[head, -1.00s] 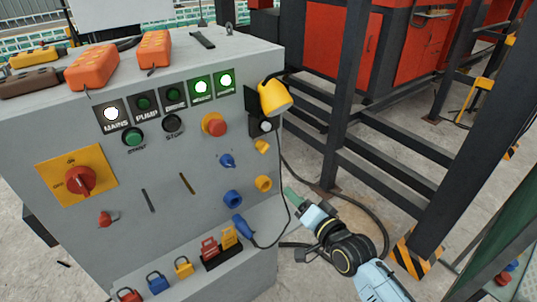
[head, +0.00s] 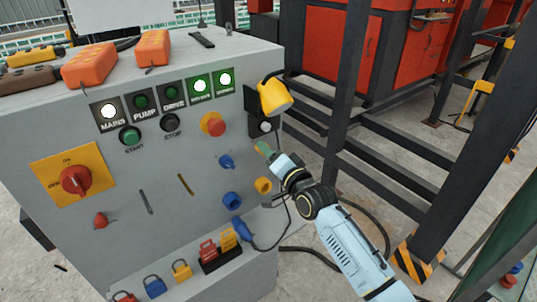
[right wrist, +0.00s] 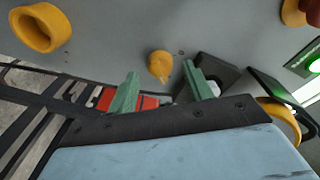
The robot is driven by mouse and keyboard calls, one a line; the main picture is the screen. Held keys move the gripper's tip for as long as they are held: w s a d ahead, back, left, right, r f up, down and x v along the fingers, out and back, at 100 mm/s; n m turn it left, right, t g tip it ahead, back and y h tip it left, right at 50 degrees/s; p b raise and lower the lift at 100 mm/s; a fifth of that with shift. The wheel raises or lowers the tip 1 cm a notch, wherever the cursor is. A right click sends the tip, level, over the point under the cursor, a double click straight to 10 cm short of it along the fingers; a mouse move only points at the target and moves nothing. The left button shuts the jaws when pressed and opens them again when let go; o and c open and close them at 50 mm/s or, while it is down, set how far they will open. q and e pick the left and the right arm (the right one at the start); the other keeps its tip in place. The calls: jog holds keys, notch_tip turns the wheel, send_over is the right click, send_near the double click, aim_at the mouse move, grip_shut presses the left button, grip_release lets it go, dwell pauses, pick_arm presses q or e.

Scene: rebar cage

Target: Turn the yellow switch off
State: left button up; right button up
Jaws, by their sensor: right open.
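The yellow switch (right wrist: 159,65) is a small knob on the front of the grey control cabinet (head: 180,245). In the right wrist view it shows between and just beyond the fingertips, with no clear contact. In the head view my right gripper hides it. My right gripper (head: 262,148) has green fingers and comes from the lower right to the cabinet's right front edge. In the right wrist view the fingers (right wrist: 160,70) are spread apart with nothing held. My left gripper is out of view.
A yellow lamp (head: 274,97) hangs above. A red rotary handle (head: 76,181) is at left. Dark steel posts (head: 352,90) stand to the right.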

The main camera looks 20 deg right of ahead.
jog(key=shift+w+a, duration=0.1)
jog(key=shift+w, duration=0.35)
jog(key=c, duration=1)
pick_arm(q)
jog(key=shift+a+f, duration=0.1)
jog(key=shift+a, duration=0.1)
pick_arm(e)
jog(key=shift+n, duration=0.3)
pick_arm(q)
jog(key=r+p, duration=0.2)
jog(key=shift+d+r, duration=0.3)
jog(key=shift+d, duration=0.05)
pick_arm(e)
jog(key=n+y, duration=0.1)
jog(key=n, duration=0.8)
jog(key=n+y, duration=0.1)
jog(key=n, duration=0.8)
jog(key=shift+f+t, duration=0.15)
jog(key=shift+t, duration=0.15)
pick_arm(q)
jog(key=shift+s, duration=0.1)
pick_arm(e)
jog(key=shift+n, duration=0.4)
